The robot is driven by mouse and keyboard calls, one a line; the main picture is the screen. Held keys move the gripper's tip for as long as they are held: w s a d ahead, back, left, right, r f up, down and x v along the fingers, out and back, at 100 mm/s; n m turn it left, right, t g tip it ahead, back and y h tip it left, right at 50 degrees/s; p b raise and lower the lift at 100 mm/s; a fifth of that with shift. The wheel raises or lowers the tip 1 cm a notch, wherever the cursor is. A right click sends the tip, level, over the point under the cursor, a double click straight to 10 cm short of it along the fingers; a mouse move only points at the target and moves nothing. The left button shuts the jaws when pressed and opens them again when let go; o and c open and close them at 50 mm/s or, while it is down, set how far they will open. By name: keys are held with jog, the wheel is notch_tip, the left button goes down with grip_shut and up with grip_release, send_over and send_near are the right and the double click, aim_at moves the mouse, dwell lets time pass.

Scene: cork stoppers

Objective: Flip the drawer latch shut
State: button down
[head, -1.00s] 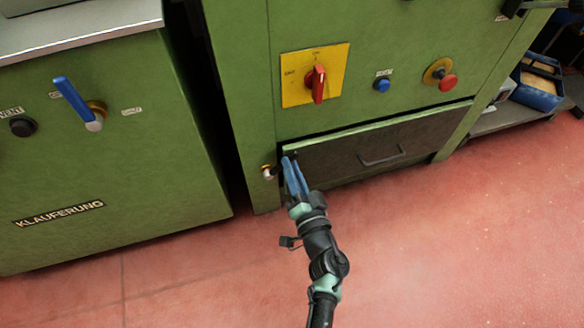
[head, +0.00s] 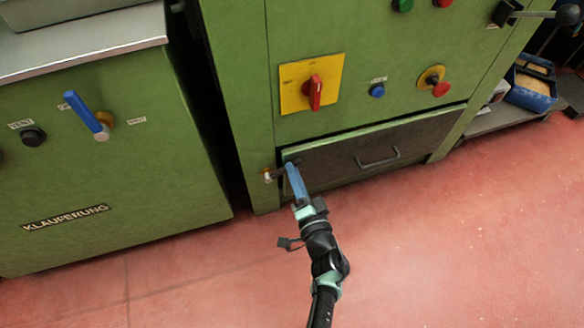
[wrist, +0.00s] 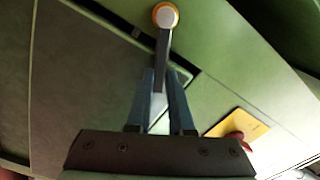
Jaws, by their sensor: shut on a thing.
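The drawer latch is a small lever on a round brass-coloured pivot (head: 267,176) on the green cabinet post, just left of the drawer. In the wrist view the pivot (wrist: 165,15) is at the top and the grey lever (wrist: 163,48) runs down from it between my fingers. My gripper (head: 289,166) is shut on the lever; its blue fingers also show in the wrist view (wrist: 161,78). In the head view the lever points right, towards the upper left corner of the dark drawer front (head: 335,162). The fingers hide the lever's end.
The drawer has a bar handle (head: 378,158). Above it are a red rotary switch on a yellow plate (head: 295,100), a blue button (head: 377,90) and a red button (head: 441,89). A second green cabinet (head: 100,180) stands left. The reddish floor (head: 430,240) in front is clear.

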jog(key=shift+d+f+m, duration=0.2)
jog(key=shift+f+m, duration=0.6)
jog(key=shift+m, duration=0.6)
jog(key=shift+d+f+m, duration=0.15)
jog(key=shift+f+m, duration=0.65)
jog(key=shift+m, duration=0.6)
jog(key=c, duration=0.8)
grip_release()
jog(key=shift+w, duration=0.1)
jog(key=p+v, duration=0.5)
jog(key=v, duration=0.8)
jog(key=shift+p, duration=0.3)
